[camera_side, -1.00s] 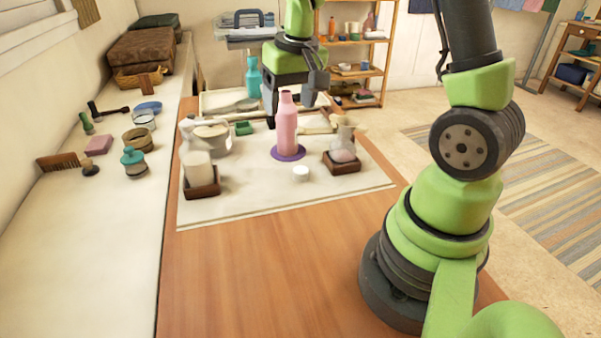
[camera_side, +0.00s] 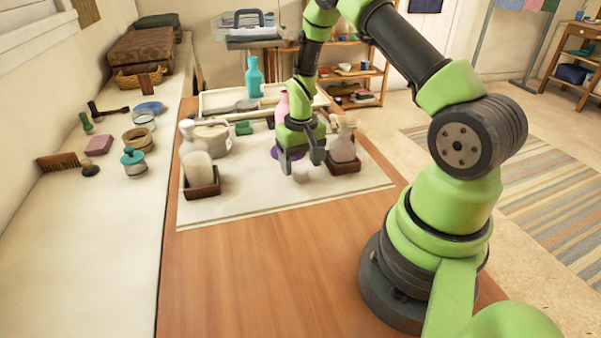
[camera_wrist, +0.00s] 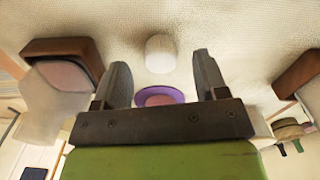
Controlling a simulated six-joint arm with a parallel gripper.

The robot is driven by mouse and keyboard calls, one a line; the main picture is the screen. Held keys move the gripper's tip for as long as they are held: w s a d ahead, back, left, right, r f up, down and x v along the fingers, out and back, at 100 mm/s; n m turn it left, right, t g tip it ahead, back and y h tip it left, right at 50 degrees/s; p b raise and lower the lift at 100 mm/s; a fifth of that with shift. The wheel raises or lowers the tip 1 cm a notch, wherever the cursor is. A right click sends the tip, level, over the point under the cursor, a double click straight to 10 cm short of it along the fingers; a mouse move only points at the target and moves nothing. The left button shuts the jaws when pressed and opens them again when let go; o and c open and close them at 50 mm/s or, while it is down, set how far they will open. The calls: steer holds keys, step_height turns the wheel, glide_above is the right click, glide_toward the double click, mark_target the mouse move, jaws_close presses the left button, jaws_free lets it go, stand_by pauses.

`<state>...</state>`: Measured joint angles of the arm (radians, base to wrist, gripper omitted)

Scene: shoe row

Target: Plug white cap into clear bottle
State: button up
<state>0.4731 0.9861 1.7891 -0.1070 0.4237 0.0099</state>
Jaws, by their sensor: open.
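The white cap (camera_side: 301,174) lies on the pale mat (camera_side: 240,200), in front of the pink bottle. My gripper (camera_side: 302,164) is open just above the cap. In the wrist view the cap (camera_wrist: 160,53) shows beyond and between the spread fingertips (camera_wrist: 161,63), with no visible contact. A clear bottle with pinkish contents (camera_side: 343,148) stands in a brown tray (camera_side: 344,168) at the right. Another clear, whitish bottle (camera_side: 198,168) stands in a brown tray (camera_side: 203,188) at the left. I cannot tell which one the task means.
The pink bottle (camera_side: 283,104) stands on a purple disc (camera_side: 275,153), partly hidden by my gripper. A pale pot (camera_side: 213,138) and a green item (camera_side: 243,128) stand behind left. A teal bottle (camera_side: 253,77) is at the back. The wooden table front (camera_side: 240,270) is clear.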

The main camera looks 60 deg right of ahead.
mark_target(302, 169)
steer(key=shift+f, duration=1.3)
steer(key=c, duration=1)
steer(key=shift+r, duration=0.15)
steer(key=r, duration=0.9)
steer(key=shift+d, duration=0.2)
steer(key=s+d+r+m, duration=0.2)
steer(key=d, duration=0.1)
steer(key=s+d+r+m, duration=0.2)
steer(key=d, duration=0.1)
steer(key=s+d+r+m, duration=0.2)
steer(key=r, duration=0.1)
steer(key=shift+s+d, duration=0.15)
steer(key=shift+d, duration=0.25)
